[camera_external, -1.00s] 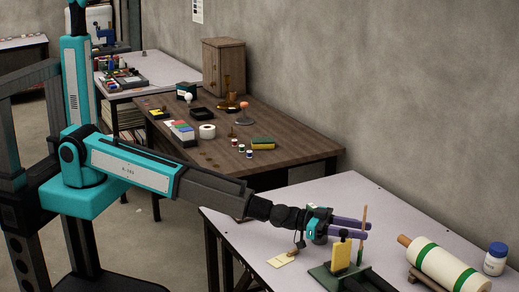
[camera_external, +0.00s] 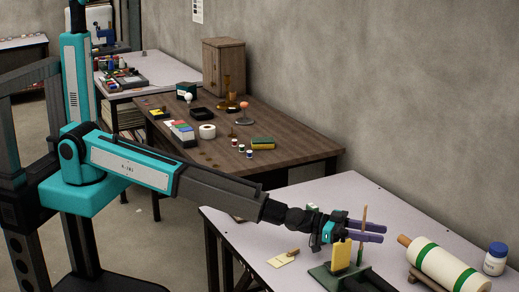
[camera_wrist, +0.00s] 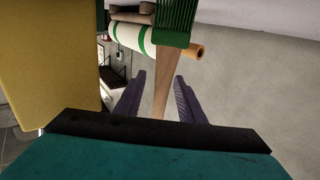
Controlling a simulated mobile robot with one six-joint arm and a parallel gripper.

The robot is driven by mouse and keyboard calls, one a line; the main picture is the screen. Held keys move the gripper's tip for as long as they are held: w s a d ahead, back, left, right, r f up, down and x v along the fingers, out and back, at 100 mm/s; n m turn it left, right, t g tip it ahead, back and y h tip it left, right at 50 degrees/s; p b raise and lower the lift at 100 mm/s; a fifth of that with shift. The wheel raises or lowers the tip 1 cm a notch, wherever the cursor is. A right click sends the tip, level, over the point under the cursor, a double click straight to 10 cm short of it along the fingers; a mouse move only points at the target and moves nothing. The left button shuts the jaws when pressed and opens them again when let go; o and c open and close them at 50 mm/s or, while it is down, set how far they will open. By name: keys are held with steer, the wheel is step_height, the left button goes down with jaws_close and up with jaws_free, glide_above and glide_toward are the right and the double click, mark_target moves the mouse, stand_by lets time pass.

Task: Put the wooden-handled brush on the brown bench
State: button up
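The wooden-handled brush (camera_external: 364,217) stands upright at the green stand on the pale front table (camera_external: 396,228), handle up and green part low. In the wrist view the brush handle (camera_wrist: 162,88) runs between my two purple fingers, with its green bristles at the top of the picture. My gripper (camera_external: 384,233) is open around the handle; the wrist view shows gaps between the handle and both fingers (camera_wrist: 158,100). The brown bench (camera_external: 300,144) stands behind the pale table, left of the brush.
A yellow block (camera_external: 341,257) stands on the green stand (camera_external: 322,272) close to my gripper. A white roller with green bands (camera_external: 445,265) and a white jar (camera_external: 495,259) are to the right.

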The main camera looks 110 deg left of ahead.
steer(key=shift+w, duration=0.15)
steer(key=shift+c, duration=0.2)
stand_by(0.3)
jaws_close()
